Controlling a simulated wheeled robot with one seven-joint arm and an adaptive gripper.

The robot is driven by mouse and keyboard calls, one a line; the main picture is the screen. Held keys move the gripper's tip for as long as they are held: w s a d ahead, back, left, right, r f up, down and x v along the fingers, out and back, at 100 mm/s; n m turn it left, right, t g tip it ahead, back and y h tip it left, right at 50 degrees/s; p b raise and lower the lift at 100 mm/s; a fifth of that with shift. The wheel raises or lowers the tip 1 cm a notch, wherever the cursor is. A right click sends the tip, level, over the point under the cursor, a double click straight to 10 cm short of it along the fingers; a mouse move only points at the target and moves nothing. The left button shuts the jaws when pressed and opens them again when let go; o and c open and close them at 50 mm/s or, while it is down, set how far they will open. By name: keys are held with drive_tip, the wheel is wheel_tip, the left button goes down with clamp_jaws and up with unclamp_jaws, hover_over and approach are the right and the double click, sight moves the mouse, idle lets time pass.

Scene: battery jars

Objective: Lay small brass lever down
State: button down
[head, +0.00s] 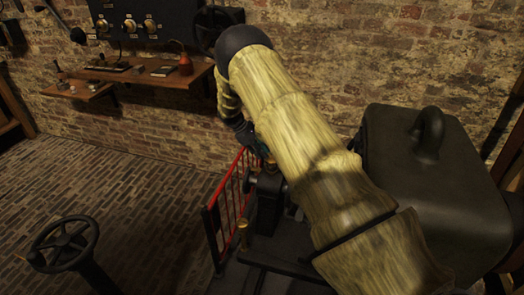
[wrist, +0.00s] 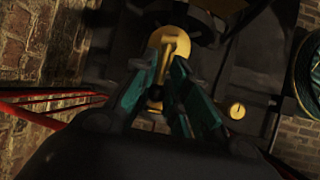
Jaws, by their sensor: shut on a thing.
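The small brass lever (wrist: 166,62) shows in the wrist view as a narrow brass bar in front of a rounder brass part (wrist: 178,38). My gripper (wrist: 164,80) is shut on it, with teal-lined fingers on either side. In the head view my gripper (head: 262,152) is low behind my arm, beside the dark machine stand (head: 268,195). The lever cannot be made out there, and its exact tilt is unclear.
A red railing (head: 228,195) stands just left of the machine. A dark handwheel (head: 64,243) is at lower left, and a large black housing (head: 435,180) is at right. A wall shelf (head: 140,72) holds small items.

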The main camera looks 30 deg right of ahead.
drive_tip(key=shift+w+r, duration=0.1)
drive_tip(key=c, duration=1.5)
unclamp_jaws()
drive_tip(key=v, duration=1.1)
drive_tip(key=shift+w+a+r, duration=0.2)
drive_tip(key=shift+a+r, duration=0.05)
